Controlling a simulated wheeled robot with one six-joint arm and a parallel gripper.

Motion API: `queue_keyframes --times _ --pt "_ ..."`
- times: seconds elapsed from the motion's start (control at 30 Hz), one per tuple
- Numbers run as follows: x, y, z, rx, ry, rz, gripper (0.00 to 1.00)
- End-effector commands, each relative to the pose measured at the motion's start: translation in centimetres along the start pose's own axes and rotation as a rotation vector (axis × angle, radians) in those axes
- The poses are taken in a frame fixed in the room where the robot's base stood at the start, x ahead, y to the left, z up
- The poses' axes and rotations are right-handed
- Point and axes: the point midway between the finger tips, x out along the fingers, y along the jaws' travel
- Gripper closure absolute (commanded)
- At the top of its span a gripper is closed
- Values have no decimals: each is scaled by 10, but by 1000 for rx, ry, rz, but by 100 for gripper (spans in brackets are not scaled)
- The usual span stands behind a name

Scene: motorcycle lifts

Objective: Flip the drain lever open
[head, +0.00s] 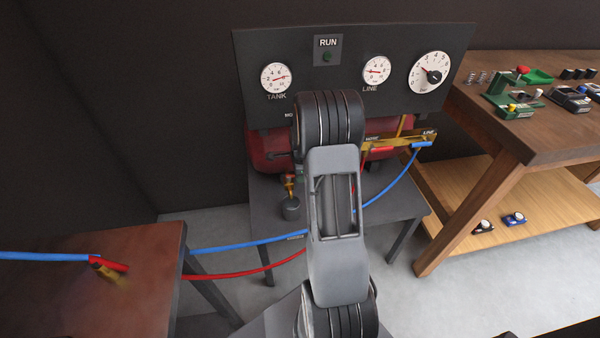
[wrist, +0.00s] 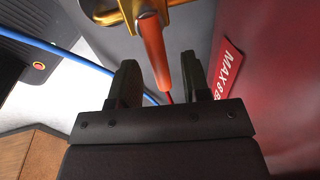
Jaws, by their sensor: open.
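In the wrist view, a red-orange lever (wrist: 153,52) hangs from a brass fitting (wrist: 180,5). Its free end lies between the two fingers of my gripper (wrist: 159,60). The gripper is open, with gaps showing on both sides of the lever. In the head view, my arm hides the gripper and part of the red tank (head: 262,143). A brass and red fitting (head: 289,180) shows left of my arm, above a small dark cup (head: 290,208). I cannot tell whether it carries the lever seen in the wrist view.
A gauge panel (head: 350,100) stands over the tank's stand (head: 270,205). A brass manifold (head: 400,140) is right of my arm. Blue (head: 240,244) and red (head: 245,274) hoses run left to a brown table (head: 150,240). A wooden workbench (head: 540,140) stands right. A red label (wrist: 228,70) is beside the right finger.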

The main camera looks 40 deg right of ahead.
Motion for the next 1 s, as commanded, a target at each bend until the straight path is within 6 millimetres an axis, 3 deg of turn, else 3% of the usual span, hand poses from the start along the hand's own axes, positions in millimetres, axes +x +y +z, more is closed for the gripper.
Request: queue_keyframes --times 0.23,0.7,1.0 --pt "0 0 0 0 0 0 57" --pt "0 0 0 0 0 1 100" --pt "0 0 0 1 0 1 100"
